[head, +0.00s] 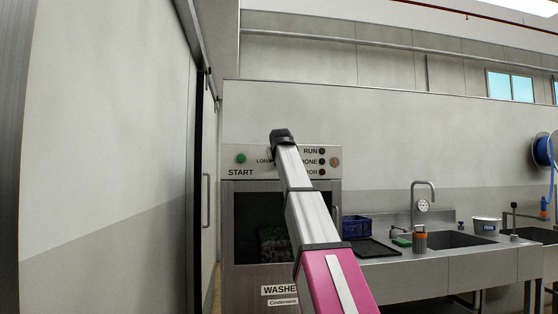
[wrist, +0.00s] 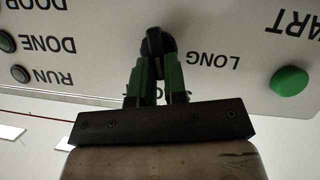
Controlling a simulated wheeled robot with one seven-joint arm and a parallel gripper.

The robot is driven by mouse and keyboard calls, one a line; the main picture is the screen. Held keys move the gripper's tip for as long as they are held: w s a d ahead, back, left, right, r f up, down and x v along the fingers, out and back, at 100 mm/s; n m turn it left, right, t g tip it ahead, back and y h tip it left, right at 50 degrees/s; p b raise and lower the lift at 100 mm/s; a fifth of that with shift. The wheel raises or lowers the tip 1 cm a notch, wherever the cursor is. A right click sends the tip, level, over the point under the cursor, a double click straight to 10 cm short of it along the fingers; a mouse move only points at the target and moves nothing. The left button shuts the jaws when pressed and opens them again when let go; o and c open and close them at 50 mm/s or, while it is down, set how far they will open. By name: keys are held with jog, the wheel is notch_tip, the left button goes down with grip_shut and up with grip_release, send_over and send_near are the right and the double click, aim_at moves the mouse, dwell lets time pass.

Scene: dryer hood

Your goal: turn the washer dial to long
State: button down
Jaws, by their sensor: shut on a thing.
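The washer (head: 232,215) stands ahead in the head view, with a light control panel on top. Its black dial (wrist: 155,42) shows in the wrist view, where the panel appears upside down. The word LONG (wrist: 221,60) is beside the dial, to its right in that view. Another label is mostly hidden behind my fingers. My gripper (wrist: 157,68) has its green fingers shut on the dial. I cannot tell exactly which way the dial points. In the head view my gripper (head: 282,136) is at the panel and hides the dial.
A green START button (wrist: 289,82) sits near the dial on the panel; it also shows in the head view (head: 241,158). RUN, DONE and DOOR lamps (head: 322,161) are on the other side. A sink counter (head: 420,262) stands at right, a sliding door at left.

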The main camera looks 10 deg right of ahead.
jog(key=shift+a+f+n+t+h, duration=0.4)
jog(key=shift+n+h, duration=0.55)
jog(key=shift+n, duration=0.95)
jog(key=shift+a+f+n+t+h, duration=0.2)
jog(key=shift+n+t+h, duration=0.55)
jog(key=shift+n, duration=1.15)
jog(key=shift+a+f+n+t+h, duration=0.1)
jog(key=shift+f+n+t+h, duration=0.25)
jog(key=shift+n+h, duration=1.15)
jog(key=shift+n+y, duration=0.4)
jog(key=shift+n, duration=0.1)
jog(key=c, duration=1.2)
grip_release()
jog(key=shift+w, duration=0.1)
jog(key=shift+o, duration=0.2)
